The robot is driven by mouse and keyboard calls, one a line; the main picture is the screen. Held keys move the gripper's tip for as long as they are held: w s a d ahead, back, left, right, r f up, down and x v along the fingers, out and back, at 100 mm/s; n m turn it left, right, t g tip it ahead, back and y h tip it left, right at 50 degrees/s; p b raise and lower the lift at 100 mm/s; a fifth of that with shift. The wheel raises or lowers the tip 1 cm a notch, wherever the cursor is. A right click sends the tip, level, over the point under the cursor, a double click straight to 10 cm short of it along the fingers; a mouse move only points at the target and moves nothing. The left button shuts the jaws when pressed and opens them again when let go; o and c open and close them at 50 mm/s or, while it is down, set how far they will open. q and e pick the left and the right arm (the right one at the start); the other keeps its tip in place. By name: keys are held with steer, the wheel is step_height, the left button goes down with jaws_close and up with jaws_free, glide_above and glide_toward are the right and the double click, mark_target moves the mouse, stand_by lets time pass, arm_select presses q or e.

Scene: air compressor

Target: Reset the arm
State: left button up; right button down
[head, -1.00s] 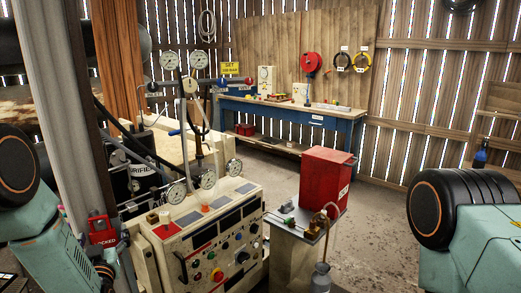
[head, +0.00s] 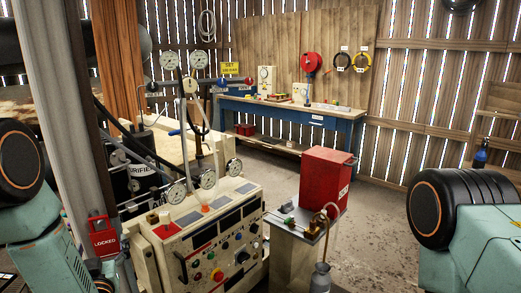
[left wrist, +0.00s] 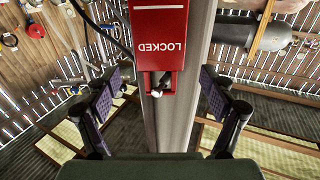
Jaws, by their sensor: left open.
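A red lock box (head: 103,236) marked LOCKED is fixed to a grey post (head: 60,100) at the left of the head view. In the left wrist view the red box (left wrist: 160,38) appears upside down on the post, with a small metal piece in the notch at its lower end. My left gripper (left wrist: 161,82) is open and empty, its dark fingers with purple pads spread on either side of the post, apart from it. In the head view my left gripper (head: 108,270) is low at the left, below the box, and partly cut off. My right gripper is out of frame.
A cream control panel (head: 215,245) with gauges and knobs stands right of the post. A blue workbench (head: 290,115) is at the back wall. Open floor (head: 375,220) lies at the right.

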mark_target(104, 232)
arm_select(q)
steer(key=v, duration=0.7)
steer(key=x, duration=1.2)
steer(key=shift+r, duration=0.15)
steer(key=shift+s+r+p, duration=0.1)
steer(key=shift+r+p, duration=0.35)
steer(key=shift+p, duration=0.05)
steer(key=shift+s+d, duration=0.2)
steer(key=shift+d, duration=0.2)
steer(key=s+d, duration=0.4)
steer(key=d, duration=0.1)
steer(key=shift+s+p, duration=0.35)
steer(key=shift+p, duration=0.05)
steer(key=shift+d, duration=0.15)
